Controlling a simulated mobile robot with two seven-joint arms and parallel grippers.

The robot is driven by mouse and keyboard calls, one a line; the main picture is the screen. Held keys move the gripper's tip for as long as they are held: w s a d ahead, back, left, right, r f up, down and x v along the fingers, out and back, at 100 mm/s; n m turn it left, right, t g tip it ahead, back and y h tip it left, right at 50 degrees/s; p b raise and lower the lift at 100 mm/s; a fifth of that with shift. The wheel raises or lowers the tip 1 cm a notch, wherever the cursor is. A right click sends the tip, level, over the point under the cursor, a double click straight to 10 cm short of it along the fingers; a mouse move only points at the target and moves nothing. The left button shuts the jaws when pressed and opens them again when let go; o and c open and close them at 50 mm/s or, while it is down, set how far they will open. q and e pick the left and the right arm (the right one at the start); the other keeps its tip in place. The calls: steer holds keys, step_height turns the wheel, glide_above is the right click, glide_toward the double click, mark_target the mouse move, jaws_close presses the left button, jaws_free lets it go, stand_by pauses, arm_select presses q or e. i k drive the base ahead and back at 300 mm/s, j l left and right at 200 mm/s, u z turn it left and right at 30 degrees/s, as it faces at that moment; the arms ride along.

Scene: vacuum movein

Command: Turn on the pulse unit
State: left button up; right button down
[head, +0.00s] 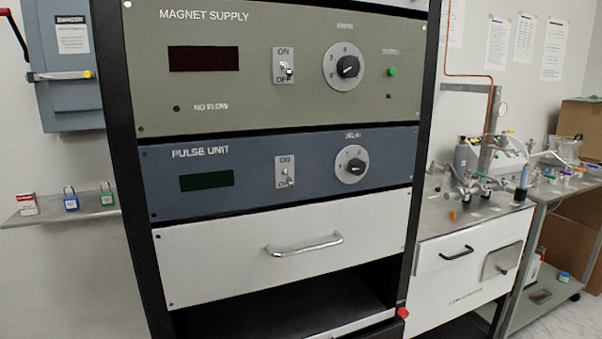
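The pulse unit (262,195) is a blue-grey panel in the black rack, in the middle of the head view. Its on/off toggle switch (286,176) sits on a light plate marked ON above and OFF below. The lever looks tilted down toward OFF, but it is small. The pulse unit's display (207,181) is dark. A delay knob (351,166) sits right of the switch. Neither of my grippers shows in the head view.
The magnet supply panel (240,90) is directly above, with a similar switch (286,68). A white drawer (220,262) with a metal handle is below. A shelf with small padlocks (95,208) stands left. A cluttered bench (470,222) stands right.

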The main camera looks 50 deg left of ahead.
mark_target(288, 181)
steer(key=u, duration=1.55)
